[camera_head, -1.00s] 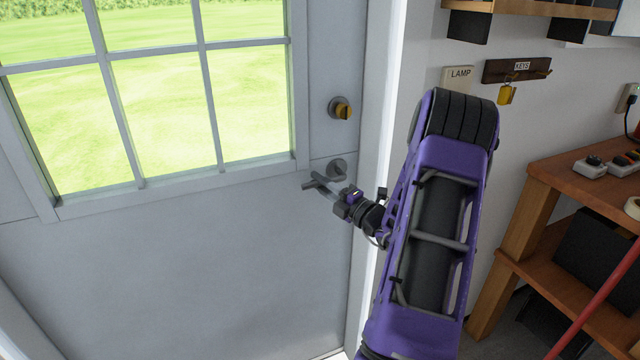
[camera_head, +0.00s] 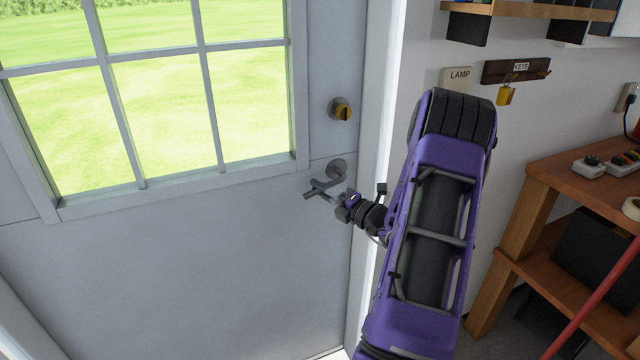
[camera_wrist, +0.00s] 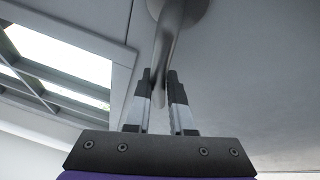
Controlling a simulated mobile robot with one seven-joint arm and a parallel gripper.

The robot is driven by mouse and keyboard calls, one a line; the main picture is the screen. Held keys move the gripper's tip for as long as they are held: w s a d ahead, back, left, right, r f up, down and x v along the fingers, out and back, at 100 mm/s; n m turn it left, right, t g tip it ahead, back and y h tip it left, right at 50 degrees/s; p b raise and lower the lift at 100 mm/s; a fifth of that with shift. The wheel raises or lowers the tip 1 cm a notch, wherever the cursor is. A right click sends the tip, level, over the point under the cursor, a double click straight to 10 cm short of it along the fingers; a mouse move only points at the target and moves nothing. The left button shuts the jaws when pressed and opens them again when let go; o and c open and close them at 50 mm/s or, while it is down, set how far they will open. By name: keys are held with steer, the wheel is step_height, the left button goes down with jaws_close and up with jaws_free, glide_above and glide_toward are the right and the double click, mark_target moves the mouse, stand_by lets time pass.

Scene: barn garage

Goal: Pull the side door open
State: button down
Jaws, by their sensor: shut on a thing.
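The side door (camera_head: 200,270) is grey with a paned window in its upper part, and it sits in its white frame, looking closed. Its metal lever handle (camera_head: 317,184) is on the right edge of the door, tilted downward from its round base. My gripper (camera_head: 327,193) is at the lever from the right. In the wrist view, the two fingers of my gripper (camera_wrist: 160,88) are on either side of the lever (camera_wrist: 167,50), shut on it. The exact contact is partly hidden by the fingers.
A yellow-knobbed deadbolt (camera_head: 341,109) sits above the handle. The door frame (camera_head: 385,100) is just right of it. A key rack (camera_head: 515,70) hangs on the wall, and a wooden workbench (camera_head: 570,175) stands at right.

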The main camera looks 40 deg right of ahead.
steer(key=shift+s+d+f+n+g+h, duration=0.15)
steer(key=shift+d+f+n+g, duration=0.25)
steer(key=shift+f+n, duration=0.45)
steer(key=shift+s+d+f+n+g+h, duration=0.1)
steer(key=shift+d+f+n+g+h, duration=0.25)
steer(key=shift+n, duration=0.9)
steer(key=shift+a+f, duration=0.1)
